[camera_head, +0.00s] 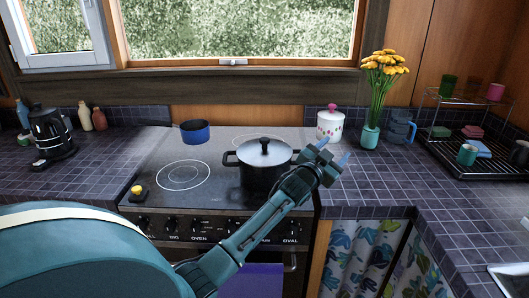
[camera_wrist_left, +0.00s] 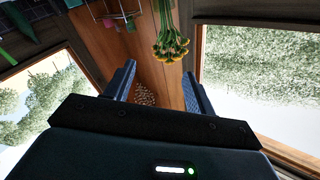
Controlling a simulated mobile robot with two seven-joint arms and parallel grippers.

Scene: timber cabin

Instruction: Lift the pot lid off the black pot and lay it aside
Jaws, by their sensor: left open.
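The black pot (camera_head: 256,181) stands on the right side of the stove, with a loop handle on each side. The pot lid (camera_head: 264,153) sits on top of it, with a dark knob (camera_head: 264,143) in its middle. My left gripper (camera_head: 334,154) is open and empty, to the right of the pot and apart from the lid. My left forearm crosses in front of the pot's lower right part. In the left wrist view my left gripper's fingers (camera_wrist_left: 155,88) stand apart with nothing between them; the pot and lid do not show there. My right gripper is in neither view.
A blue pan (camera_head: 195,133) stands at the stove's back left. A white canister (camera_head: 330,124) and a vase of yellow flowers (camera_head: 370,136) stand behind my gripper. A dish rack (camera_head: 480,160) is at right. The tiled counter (camera_head: 365,190) right of the stove has bare room.

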